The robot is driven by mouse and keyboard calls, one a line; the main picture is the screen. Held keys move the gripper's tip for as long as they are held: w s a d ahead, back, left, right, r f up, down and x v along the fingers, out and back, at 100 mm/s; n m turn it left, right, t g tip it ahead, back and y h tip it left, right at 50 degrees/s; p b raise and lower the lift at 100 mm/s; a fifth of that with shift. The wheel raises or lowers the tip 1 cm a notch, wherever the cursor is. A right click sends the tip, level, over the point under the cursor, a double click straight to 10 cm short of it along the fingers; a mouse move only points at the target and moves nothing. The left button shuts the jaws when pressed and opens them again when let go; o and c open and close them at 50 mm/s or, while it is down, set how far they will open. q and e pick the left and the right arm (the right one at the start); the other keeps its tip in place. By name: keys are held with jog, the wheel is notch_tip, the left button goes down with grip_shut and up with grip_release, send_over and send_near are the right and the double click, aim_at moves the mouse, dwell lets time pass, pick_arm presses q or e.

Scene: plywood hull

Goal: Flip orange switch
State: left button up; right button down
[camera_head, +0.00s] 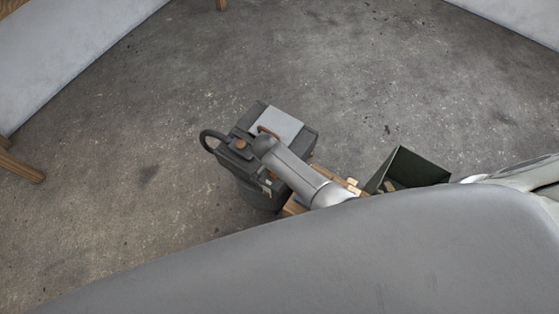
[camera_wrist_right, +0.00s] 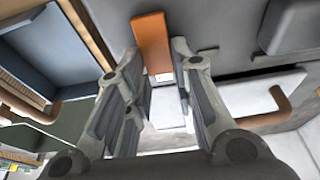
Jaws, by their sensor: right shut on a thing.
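The orange switch (camera_wrist_right: 152,42) is a flat upright orange tab on a dark grey panel in the right wrist view. My right gripper (camera_wrist_right: 156,62) has its two fingers on either side of the tab's lower part and is shut on it. In the head view a dark grey machine (camera_head: 246,172) with a black hose stands on the floor, with a small orange-brown part (camera_head: 241,144) on top. My right arm reaches over the machine there and hides the gripper. My left gripper is in neither view.
In the right wrist view a light panel with a copper-coloured handle (camera_wrist_right: 268,112) is at right. In the head view an open dark green box (camera_head: 418,170) stands right of the machine, with wooden pieces near it. The concrete floor (camera_head: 330,60) behind is clear.

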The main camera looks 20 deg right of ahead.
dwell(0.3)
jog(key=c, duration=1.2)
grip_release()
jog(key=shift+c, duration=0.2)
jog(key=v, duration=1.2)
